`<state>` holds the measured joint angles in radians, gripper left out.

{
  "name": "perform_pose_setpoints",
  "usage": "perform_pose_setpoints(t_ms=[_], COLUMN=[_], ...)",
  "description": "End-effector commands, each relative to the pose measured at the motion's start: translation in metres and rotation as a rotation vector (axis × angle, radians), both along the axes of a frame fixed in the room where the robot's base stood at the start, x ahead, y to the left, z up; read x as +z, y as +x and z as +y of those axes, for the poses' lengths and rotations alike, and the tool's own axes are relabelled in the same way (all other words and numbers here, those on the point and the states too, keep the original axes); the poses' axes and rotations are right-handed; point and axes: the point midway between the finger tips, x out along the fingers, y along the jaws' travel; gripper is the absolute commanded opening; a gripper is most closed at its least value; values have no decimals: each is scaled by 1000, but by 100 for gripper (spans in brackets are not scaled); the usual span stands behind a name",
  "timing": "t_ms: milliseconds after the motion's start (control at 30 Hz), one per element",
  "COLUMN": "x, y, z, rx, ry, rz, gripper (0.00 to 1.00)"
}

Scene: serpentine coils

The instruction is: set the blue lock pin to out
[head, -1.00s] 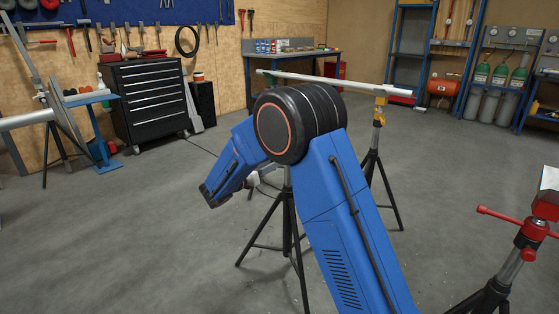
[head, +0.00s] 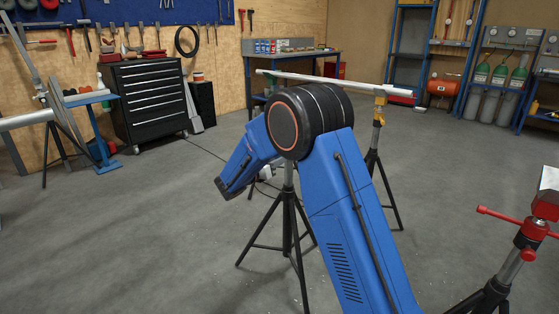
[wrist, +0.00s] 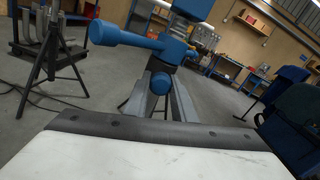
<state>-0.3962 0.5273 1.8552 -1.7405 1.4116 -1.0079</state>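In the wrist view, the blue lock pin (wrist: 161,83) shows its round knob end towards the camera, below a larger blue fitting. My gripper (wrist: 161,95) has its two grey fingers on either side of the knob. The fingers stand close together and the knob fills the gap, so my gripper looks shut on it. The pin's shaft is hidden behind the knob, so how far it stands out cannot be seen. A blue bar handle (wrist: 118,36) sticks out to the left above it. My gripper and the pin do not show in the head view.
In the head view, a tripod stand (head: 288,205) is behind my arm, and a pale pipe (head: 330,83) lies on a yellow-topped stand (head: 379,105). A red-handled stand (head: 525,240) is at the right. A black tool chest (head: 150,105) stands at the back.

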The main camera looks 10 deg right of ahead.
Motion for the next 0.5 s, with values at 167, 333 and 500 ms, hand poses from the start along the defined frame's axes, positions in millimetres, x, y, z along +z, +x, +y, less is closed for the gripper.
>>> perform_pose_setpoints(t_ms=[167,333,500], x=[0,0,0], y=[-2,-13,-17], z=[3,20,23], rx=[1,2,0], ry=[0,0,0], rz=[0,0,0], gripper=[0,0,0])
